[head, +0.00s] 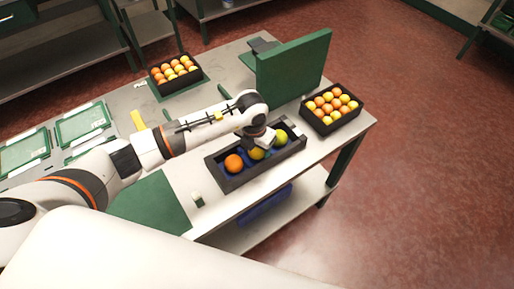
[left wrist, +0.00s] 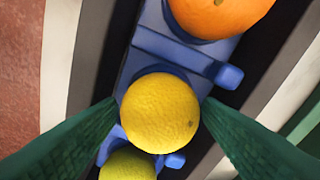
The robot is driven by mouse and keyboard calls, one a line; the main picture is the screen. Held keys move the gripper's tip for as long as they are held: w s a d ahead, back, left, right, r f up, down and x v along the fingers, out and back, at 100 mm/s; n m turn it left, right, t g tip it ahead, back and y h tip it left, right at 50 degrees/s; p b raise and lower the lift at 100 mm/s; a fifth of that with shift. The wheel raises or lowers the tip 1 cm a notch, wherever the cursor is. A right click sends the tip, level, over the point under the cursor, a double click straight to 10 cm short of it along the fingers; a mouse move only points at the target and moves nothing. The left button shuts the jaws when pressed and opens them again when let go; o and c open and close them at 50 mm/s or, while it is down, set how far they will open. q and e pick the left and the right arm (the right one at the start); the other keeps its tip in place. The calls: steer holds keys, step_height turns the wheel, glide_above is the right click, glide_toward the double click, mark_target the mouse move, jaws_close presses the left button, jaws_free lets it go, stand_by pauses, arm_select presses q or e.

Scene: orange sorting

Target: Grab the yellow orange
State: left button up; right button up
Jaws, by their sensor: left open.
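The yellow orange (head: 257,153) sits in the middle of a long dark tray (head: 232,183), between an orange-coloured fruit (head: 234,163) and a yellow-green one (head: 281,137). In the left wrist view the yellow orange (left wrist: 160,113) rests on a blue holder (left wrist: 150,50), with the orange-coloured fruit (left wrist: 218,12) above it and the yellow-green one (left wrist: 128,165) below. My left gripper (left wrist: 158,112) is open, with one green finger on each side of the yellow orange. I cannot tell whether the fingers touch it. In the head view my left gripper (head: 262,142) partly hides the fruit. My right gripper is not in view.
A black crate of mixed fruit (head: 318,121) stands at the table's right end, another (head: 158,88) at the back left. A green upright panel (head: 293,68) stands behind the tray. A small white-green item (head: 197,199) lies near the front edge of the table (head: 222,211).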

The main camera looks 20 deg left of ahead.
arm_select(q)
steer(key=shift+c, duration=0.3)
steer(key=c, duration=0.7)
steer(key=shift+r, duration=0.1)
